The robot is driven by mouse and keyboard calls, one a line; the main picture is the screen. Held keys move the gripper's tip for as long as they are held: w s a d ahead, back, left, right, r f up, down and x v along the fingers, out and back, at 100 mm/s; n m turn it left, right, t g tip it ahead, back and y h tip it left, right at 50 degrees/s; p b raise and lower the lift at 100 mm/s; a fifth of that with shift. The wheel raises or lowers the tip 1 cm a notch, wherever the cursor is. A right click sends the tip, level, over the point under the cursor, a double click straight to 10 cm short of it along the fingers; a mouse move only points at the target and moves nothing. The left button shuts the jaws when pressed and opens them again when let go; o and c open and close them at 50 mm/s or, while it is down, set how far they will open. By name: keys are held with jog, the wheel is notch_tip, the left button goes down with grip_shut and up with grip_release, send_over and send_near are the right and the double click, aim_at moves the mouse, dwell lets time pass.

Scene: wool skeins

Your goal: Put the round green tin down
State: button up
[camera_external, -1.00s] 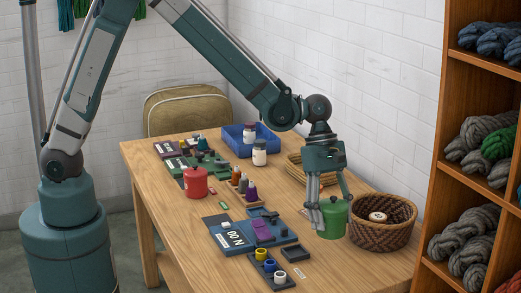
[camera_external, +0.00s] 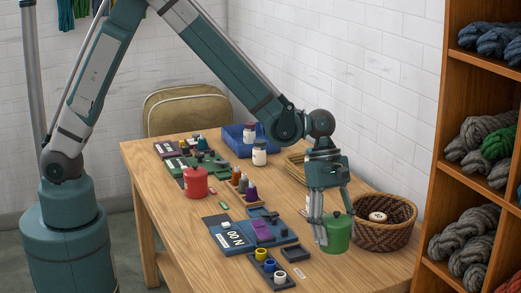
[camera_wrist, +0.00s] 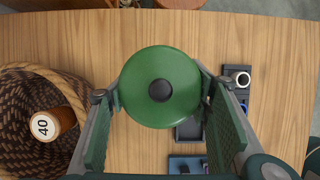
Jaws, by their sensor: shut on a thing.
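The round green tin (camera_external: 338,234) has a lid with a dark knob and stands upright between my fingers near the right end of the table. My gripper (camera_external: 334,226) points down and is shut on the tin's sides. In the wrist view the tin's round lid (camera_wrist: 150,72) faces the camera, with a finger pad of my gripper (camera_wrist: 160,96) on each side. The tin's base is at or very close to the tabletop; I cannot tell if it touches.
A brown wicker basket (camera_external: 366,238) holding a spool (camera_external: 377,217) stands close right of the tin. A dark tray with small cups (camera_external: 272,270) and a blue board (camera_external: 250,245) lie to the left. A red tin (camera_external: 195,184) stands farther left. Bare wood (camera_external: 350,270) lies in front.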

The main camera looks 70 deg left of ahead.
jog(key=shift+f, duration=1.35)
jog(key=shift+f+b, duration=0.5)
jog(key=shift+f, duration=1.4)
jog(key=shift+f, duration=0.15)
jog(key=o, duration=1.2)
jog(key=shift+r, duration=0.2)
jog(key=shift+p+v, duration=0.9)
jog(key=shift+v, duration=5.15)
jog(key=shift+f, duration=0.1)
